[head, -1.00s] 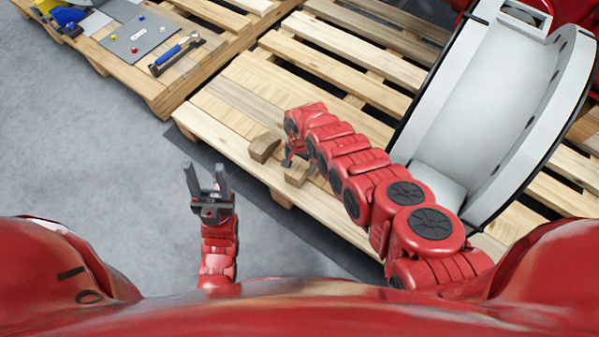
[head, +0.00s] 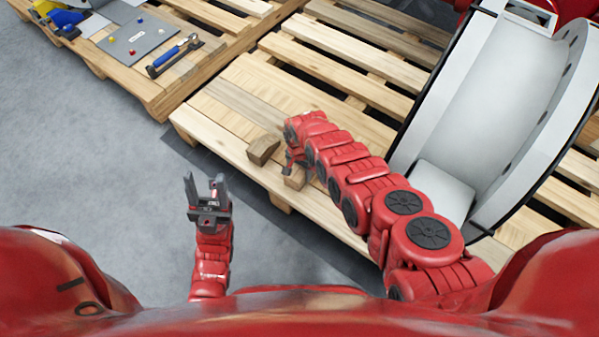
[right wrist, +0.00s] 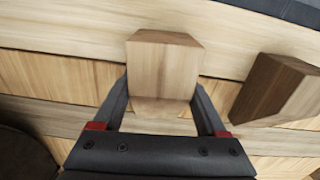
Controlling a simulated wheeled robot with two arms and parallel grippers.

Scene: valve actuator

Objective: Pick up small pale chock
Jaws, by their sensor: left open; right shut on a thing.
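The small pale chock (right wrist: 162,70) is a light wooden block between the two fingers of my right gripper (right wrist: 161,108) in the right wrist view. The fingers are shut on its sides. In the head view the pale chock (head: 294,180) shows at the near edge of the pallet, partly hidden by my right gripper (head: 292,166). A darker brown chock (head: 263,149) lies on the pallet to its left; it also shows at the right of the right wrist view (right wrist: 278,90). My left gripper (head: 207,192) is open and empty over the grey floor.
A large white and grey valve body (head: 480,110) stands on the wooden pallet (head: 222,130) at the right. The floor at the left is clear.

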